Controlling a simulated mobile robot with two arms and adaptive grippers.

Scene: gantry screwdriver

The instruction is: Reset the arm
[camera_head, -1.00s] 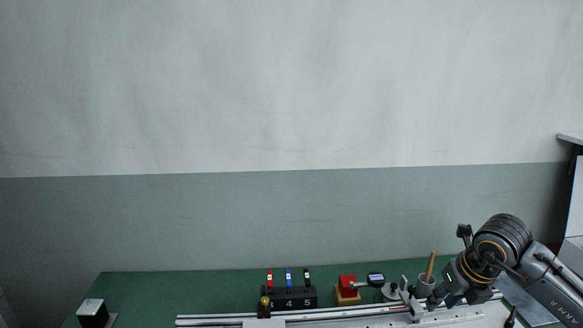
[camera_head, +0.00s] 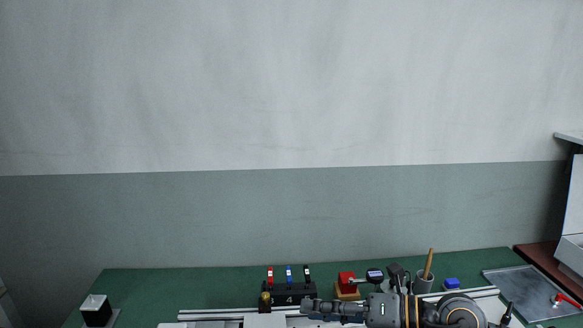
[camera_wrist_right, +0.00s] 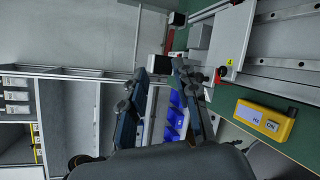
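My right gripper (camera_head: 312,307) lies low over the white gantry rail on the bench and points left. In the right wrist view its two dark fingers (camera_wrist_right: 170,68) stand apart, with nothing held between them; blue bins show behind the gap. My right forearm hides part of the rail and bench front. My left arm and gripper are out of view. A black holder (camera_head: 288,290) with red, blue and black upright pieces stands just behind the gripper.
A red block on a wooden base (camera_head: 346,283), a grey cup (camera_head: 423,283) with a wooden handle and a blue object (camera_head: 451,283) stand behind my arm. A grey tray (camera_head: 530,292) lies right. A yellow box (camera_wrist_right: 265,120) shows in the wrist view.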

